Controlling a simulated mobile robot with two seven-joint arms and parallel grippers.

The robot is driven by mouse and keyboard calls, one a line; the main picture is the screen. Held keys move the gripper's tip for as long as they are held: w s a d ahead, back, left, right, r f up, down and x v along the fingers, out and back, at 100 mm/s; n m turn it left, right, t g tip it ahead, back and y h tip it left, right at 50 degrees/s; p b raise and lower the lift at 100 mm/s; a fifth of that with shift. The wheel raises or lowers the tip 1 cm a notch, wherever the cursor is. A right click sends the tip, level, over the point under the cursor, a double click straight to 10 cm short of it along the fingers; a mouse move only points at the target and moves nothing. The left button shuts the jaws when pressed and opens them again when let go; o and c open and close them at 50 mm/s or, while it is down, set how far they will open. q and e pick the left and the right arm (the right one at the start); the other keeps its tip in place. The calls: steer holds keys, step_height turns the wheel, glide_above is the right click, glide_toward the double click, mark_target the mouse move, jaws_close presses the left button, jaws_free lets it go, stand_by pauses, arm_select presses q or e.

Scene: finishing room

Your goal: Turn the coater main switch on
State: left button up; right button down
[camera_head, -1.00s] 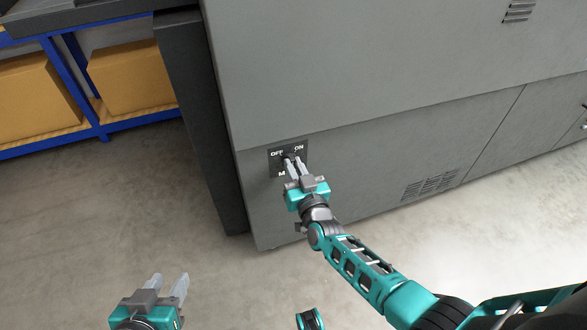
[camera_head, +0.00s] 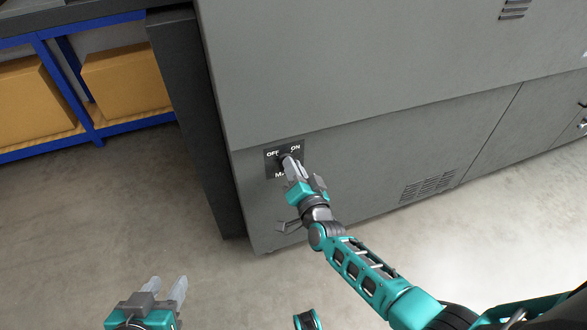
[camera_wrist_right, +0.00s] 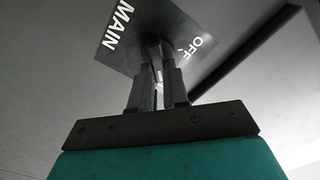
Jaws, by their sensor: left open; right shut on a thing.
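The main switch is a dark knob (camera_wrist_right: 154,46) on a black plate (camera_head: 271,167) low on the grey coater's front, near its left edge. OFF is printed at the plate's upper left and ON at its upper right. The MAIN label below is partly covered by my right gripper (camera_head: 290,162). That gripper is shut on the knob and rolled to a tilt. In the right wrist view its two fingers (camera_wrist_right: 159,88) hold the knob, and the plate looks turned. The knob's exact pointing is hidden. My left gripper (camera_head: 166,287) is open and empty above the floor at lower left.
The grey coater cabinet (camera_head: 360,90) fills the back, with a vent (camera_head: 428,186) low to the right. A blue shelf rack (camera_head: 95,124) with cardboard boxes (camera_head: 127,78) stands at left. The concrete floor (camera_head: 90,220) in front is clear.

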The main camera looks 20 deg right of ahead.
steer(key=shift+f, duration=0.1)
stand_by(0.4)
arm_select(q)
steer(key=shift+f, duration=0.15)
arm_select(e)
steer(key=c, duration=1.1)
jaws_free()
steer(key=shift+s, duration=0.15)
arm_select(q)
steer(key=shift+s+a+r+p, duration=0.15)
steer(key=shift+a+r+p, duration=0.25)
steer(key=shift+p, duration=0.45)
steer(key=shift+s+a+r+p, duration=0.15)
steer(key=shift+r+p, duration=0.3)
steer(key=shift+p, duration=0.4)
arm_select(e)
steer(key=shift+s+d, duration=0.15)
steer(key=shift+s, duration=3.05)
steer(key=shift+s+d, duration=0.1)
steer(key=shift+s, duration=3.05)
